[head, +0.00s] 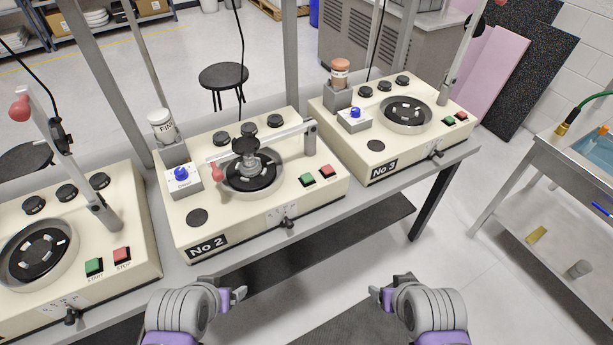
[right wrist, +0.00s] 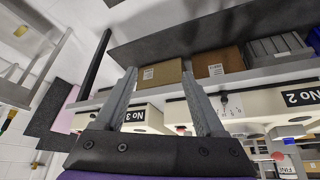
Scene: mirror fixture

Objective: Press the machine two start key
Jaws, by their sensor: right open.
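Machine No 2 (head: 250,215) stands in the middle of the bench in the head view. Its green start key (head: 306,180) is on the right part of its top, left of the red stop key (head: 326,171). The green key is unobstructed. My left gripper (head: 239,293) is in front of the bench, below machine two and apart from it; its finger gap is unclear. My right gripper (head: 381,296) is open and empty, right of and nearer than the start key, touching nothing. Its spread fingers also show in the right wrist view (right wrist: 158,75), where the start key is not visible.
Machine No 3 (head: 370,163) stands to the right and another machine (head: 115,250) to the left, each with green and red keys. Machine two's lever arm (head: 280,135) lies across its bowl. A metal cart (head: 545,180) is at right. Floor between bench and cart is clear.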

